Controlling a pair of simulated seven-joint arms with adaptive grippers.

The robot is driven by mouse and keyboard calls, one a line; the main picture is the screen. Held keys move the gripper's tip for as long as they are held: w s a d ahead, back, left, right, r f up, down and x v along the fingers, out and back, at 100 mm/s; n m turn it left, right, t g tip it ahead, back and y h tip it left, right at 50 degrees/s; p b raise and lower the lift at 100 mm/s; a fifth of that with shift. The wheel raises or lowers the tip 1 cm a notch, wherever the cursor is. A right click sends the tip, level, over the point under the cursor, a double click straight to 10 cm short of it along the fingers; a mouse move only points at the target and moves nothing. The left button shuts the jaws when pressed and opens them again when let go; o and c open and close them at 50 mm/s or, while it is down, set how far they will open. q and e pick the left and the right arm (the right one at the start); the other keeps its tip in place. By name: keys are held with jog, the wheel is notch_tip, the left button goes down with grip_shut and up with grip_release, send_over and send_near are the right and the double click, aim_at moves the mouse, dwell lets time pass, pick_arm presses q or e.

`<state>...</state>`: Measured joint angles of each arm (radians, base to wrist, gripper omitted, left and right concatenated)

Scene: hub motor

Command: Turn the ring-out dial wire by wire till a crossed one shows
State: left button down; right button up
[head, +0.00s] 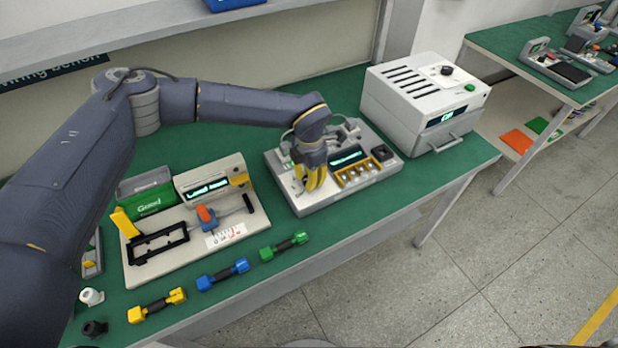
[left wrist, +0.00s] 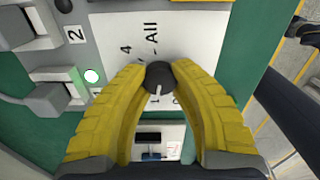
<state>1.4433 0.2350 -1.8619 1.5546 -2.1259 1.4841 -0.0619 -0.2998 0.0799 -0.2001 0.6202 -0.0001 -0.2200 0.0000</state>
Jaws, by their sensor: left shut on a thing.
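The ring-out tester (head: 300,207) is a grey box on the green bench, with a lit display (head: 346,157) whose text is too small to read. My left gripper (head: 312,186) points down at the tester's left part. In the left wrist view its yellow fingers (left wrist: 160,95) are shut on the black dial knob (left wrist: 160,73). The knob's white mark points toward the bottom of the picture. The labels "4" and "All" show on the white dial plate (left wrist: 190,30); other marks are partly hidden by the fingers. My right gripper is not in view.
A yellow-framed row (head: 360,175) is on the tester. A white oven-like box (head: 425,100) stands right, a fixture board (head: 190,240) left. Coloured handled tools (head: 222,274) lie in front.

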pick_arm(q)
jog(key=c, duration=0.9)
grip_release()
jog(key=shift+c, duration=0.2)
notch_tip(320, 180, up, 12)
dwell(1.8)
